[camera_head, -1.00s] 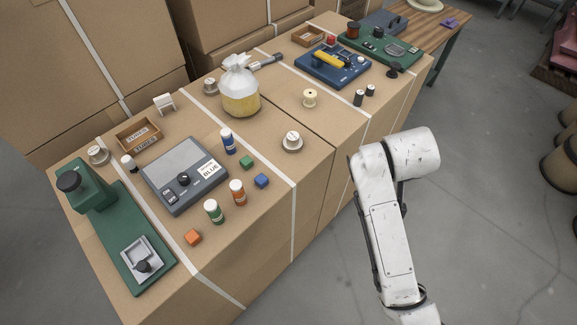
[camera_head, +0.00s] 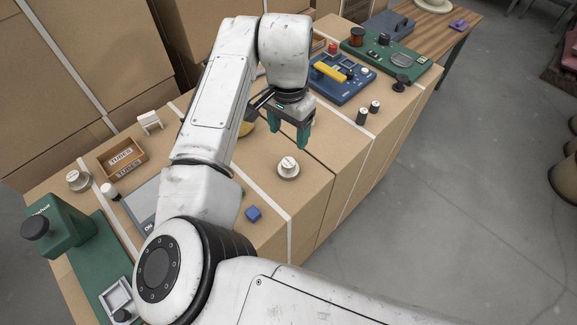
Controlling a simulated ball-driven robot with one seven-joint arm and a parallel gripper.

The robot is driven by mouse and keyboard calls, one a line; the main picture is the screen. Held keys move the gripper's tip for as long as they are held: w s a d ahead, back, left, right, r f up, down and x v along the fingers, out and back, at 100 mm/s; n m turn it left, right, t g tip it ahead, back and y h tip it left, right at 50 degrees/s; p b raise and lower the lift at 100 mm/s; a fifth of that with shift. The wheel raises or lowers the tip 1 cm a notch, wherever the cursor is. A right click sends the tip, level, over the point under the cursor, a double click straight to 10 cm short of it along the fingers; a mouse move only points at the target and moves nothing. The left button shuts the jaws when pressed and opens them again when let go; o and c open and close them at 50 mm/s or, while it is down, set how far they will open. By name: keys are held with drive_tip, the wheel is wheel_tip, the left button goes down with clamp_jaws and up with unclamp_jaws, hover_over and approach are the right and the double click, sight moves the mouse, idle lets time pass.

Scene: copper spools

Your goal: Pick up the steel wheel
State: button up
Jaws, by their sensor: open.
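Two round silver-grey wheel-like pieces with raised hubs show. One (camera_head: 288,169) lies on the cardboard boxes near the front edge, and a similar one (camera_head: 78,181) lies at the far left. I cannot tell which is the steel wheel. My gripper (camera_head: 288,134) points down with its teal fingers apart and nothing visible between them. In the picture it is just above the nearer piece, apart from it. My arm hides much of the middle of the box top.
A blue cube (camera_head: 253,214) lies near the front edge. A wooden box (camera_head: 122,158) and green press (camera_head: 68,238) are at left. A blue device (camera_head: 342,78), a green board (camera_head: 385,55) and two dark cylinders (camera_head: 362,116) stand to the right. Floor is free at right.

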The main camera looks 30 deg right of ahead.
hover_over(289, 161)
drive_tip(key=f, duration=0.5)
drive_tip(key=shift+w+a, duration=0.15)
drive_tip(key=shift+a, duration=0.2)
drive_tip(key=f, duration=0.4)
drive_tip(key=shift+d+f+p, duration=0.25)
drive_tip(key=shift+d+p, duration=0.15)
drive_tip(key=shift+f, duration=0.65)
drive_tip(key=shift+c, duration=0.4)
drive_tip(key=c, duration=1.2)
drive_tip(key=shift+o, duration=0.2)
drive_tip(key=shift+r, duration=0.1)
